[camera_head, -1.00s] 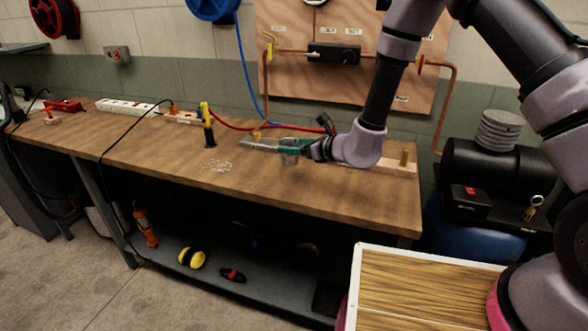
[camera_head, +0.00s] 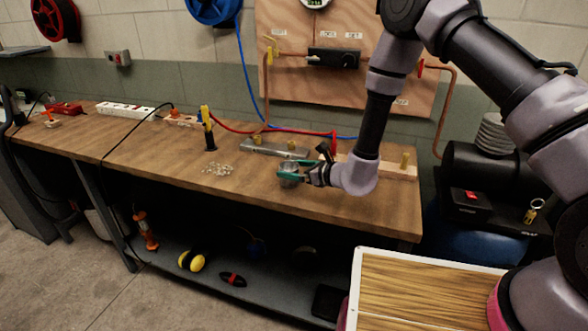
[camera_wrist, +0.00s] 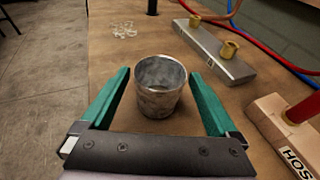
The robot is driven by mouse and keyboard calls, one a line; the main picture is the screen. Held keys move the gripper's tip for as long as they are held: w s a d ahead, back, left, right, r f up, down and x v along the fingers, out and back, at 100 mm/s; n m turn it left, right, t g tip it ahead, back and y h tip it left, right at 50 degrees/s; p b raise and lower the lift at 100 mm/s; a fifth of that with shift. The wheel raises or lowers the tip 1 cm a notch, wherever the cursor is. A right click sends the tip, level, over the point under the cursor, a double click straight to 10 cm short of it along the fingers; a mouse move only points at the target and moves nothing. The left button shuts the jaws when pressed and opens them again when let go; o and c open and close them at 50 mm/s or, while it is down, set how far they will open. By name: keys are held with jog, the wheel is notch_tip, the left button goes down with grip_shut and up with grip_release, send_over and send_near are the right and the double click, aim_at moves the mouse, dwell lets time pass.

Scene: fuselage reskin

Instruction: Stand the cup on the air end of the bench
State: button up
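The cup (camera_wrist: 160,88) is a grey, mottled metal cup, upright and open at the top. In the wrist view it sits between my gripper's two green fingers (camera_wrist: 160,74), with a narrow gap showing on each side. In the head view the cup (camera_head: 289,172) is partly hidden by my gripper (camera_head: 288,172), low over the right half of the wooden bench (camera_head: 240,190). It appears to stand on the bench top, though its base is hard to make out. My gripper looks open around it.
A grey metal bar with brass fittings (camera_head: 272,148) lies behind the cup. A wooden block labelled "HOS" (camera_wrist: 285,135) is close on the right in the wrist view. Clear scraps (camera_head: 218,169) lie to the left. Bare bench lies along the front edge.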

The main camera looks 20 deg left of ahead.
jog(key=shift+r, duration=0.1)
jog(key=shift+s+d+r, duration=0.1)
jog(key=shift+d, duration=0.05)
jog(key=v, duration=1.2)
jog(key=s+d+r+n+g+y, duration=0.1)
jog(key=s+r+n+g, duration=0.2)
jog(key=r, duration=0.5)
jog(key=s+d+r+n+g, duration=0.1)
jog(key=d+r+n+g, duration=0.1)
jog(key=r+n, duration=0.45)
jog(key=s+d+r+n+g+y, duration=0.1)
jog(key=s+r+n+g, duration=0.15)
jog(key=r, duration=0.65)
jog(key=s+d+r+n+t+h, duration=0.2)
jog(key=d+r+h, duration=0.2)
jog(key=d, duration=0.6)
jog(key=s+d+r+n+t+h, duration=0.2)
jog(key=d+r+t+h, duration=0.1)
jog(key=d, duration=0.7)
jog(key=s+d+r+n+t+h, duration=0.2)
jog(key=d+r+h, duration=0.4)
jog(key=d, duration=0.4)
jog(key=shift+s+n+t, duration=0.35)
jog(key=shift+n+t, duration=0.2)
jog(key=shift+n, duration=0.05)
jog(key=shift+s, duration=0.1)
